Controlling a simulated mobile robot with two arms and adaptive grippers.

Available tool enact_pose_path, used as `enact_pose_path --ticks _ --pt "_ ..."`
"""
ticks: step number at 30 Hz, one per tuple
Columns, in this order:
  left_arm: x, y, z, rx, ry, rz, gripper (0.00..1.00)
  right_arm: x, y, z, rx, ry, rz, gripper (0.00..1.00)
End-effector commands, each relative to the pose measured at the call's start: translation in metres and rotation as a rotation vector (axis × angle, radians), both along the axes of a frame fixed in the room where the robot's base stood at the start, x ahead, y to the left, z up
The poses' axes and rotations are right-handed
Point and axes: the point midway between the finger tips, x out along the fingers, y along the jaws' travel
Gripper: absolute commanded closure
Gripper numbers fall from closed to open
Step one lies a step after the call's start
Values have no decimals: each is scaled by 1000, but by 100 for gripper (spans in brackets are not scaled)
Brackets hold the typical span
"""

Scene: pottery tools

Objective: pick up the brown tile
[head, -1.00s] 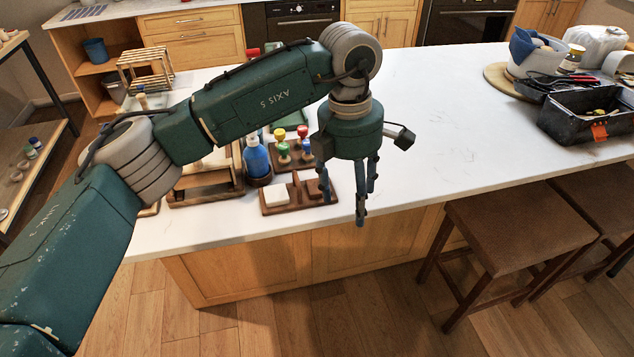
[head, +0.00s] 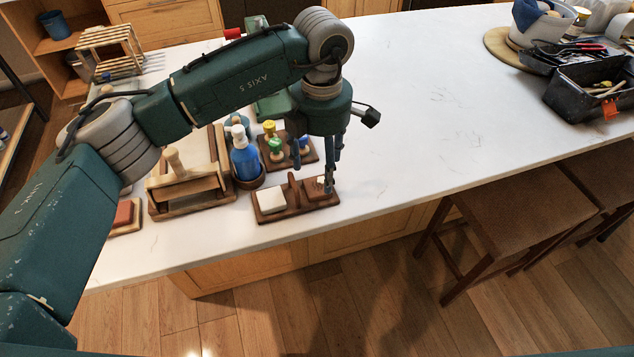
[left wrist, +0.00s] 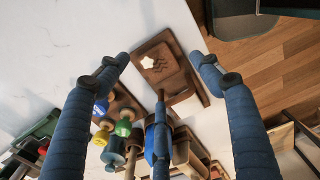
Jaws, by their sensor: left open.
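The brown tile (head: 312,189) lies in the right part of a small dark wooden holder (head: 290,210) near the counter's front edge. A white tile (head: 270,201) lies in the holder's left part, with an upright wooden divider between them. My left gripper (head: 328,186) points down over the brown tile, its fingers partly covering it. In the left wrist view, the brown tile (left wrist: 172,76) with a pale patch shows between the spread fingers of my left gripper (left wrist: 165,78). Nothing is held. I cannot tell whether a fingertip touches the tile. My right gripper is out of view.
Behind the holder stand a blue bottle (head: 244,162) and a rack of colourful knobbed tools (head: 272,150). A wooden stand (head: 190,185) and a red block (head: 124,212) are to the left. Stools (head: 510,205) stand in front.

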Motion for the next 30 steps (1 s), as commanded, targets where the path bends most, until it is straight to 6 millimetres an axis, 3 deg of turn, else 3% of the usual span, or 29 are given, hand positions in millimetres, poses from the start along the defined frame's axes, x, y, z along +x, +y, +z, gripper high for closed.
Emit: enact_pose_path --ticks 5,9,14,22,28,30 --pt "-1 2 -11 0 2 1 34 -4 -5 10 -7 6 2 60" --pt "-2 7 -31 1 4 1 34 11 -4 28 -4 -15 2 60" --pt "-1 6 -53 -1 2 1 34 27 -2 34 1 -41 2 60" --pt "0 6 -58 0 0 0 34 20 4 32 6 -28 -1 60" --pt "0 6 -58 0 0 0 73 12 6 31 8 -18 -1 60" --pt "0 6 -57 -1 -1 0 76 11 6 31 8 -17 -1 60"
